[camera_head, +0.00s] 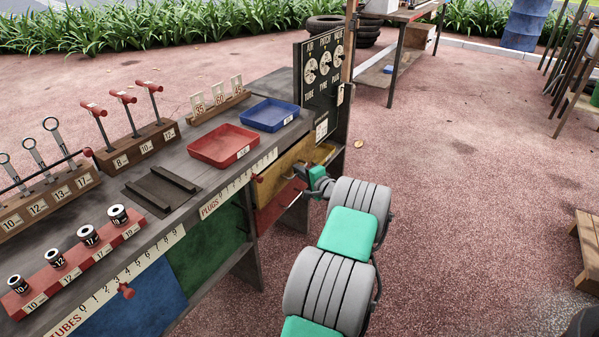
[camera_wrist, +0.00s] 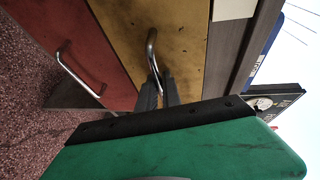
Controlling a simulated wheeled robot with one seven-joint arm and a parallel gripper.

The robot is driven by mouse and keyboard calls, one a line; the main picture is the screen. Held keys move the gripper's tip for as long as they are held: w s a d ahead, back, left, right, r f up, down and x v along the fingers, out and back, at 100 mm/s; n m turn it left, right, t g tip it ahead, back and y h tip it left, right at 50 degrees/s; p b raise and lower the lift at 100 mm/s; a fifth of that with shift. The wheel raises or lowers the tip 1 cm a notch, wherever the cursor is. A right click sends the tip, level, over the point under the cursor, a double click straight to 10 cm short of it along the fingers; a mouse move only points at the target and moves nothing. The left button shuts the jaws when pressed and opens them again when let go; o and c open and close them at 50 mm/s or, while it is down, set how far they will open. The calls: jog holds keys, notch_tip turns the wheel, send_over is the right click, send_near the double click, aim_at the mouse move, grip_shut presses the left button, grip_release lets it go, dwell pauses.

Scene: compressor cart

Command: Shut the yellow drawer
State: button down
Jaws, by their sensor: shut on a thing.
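The yellow drawer (camera_head: 279,176) is under the right end of the workbench, above a red drawer (camera_head: 277,208). In the wrist view its scuffed yellow front (camera_wrist: 185,40) fills the upper middle. Its curved metal handle (camera_wrist: 151,45) stands out from the front. My gripper (camera_wrist: 158,90) is shut on this handle, with the two dark fingers on its lower end. In the head view my gripper (camera_head: 313,182) is at the drawer front, and its fingertips are too small to make out.
The red drawer's handle (camera_wrist: 76,72) is close beside my gripper in the wrist view. Red (camera_head: 223,146) and blue (camera_head: 270,114) trays stand on the bench top above. A gauge board (camera_head: 322,75) rises at the bench end. The paved floor to the right is mostly clear.

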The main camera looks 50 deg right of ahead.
jog(key=shift+w+a, duration=0.15)
jog(key=shift+w, duration=1.05)
jog(key=c, duration=1.8)
grip_release()
jog(key=shift+w, duration=0.1)
jog(key=shift+r, duration=0.1)
jog(key=p+v, duration=0.1)
jog(key=v, duration=0.7)
jog(key=shift+p, duration=0.4)
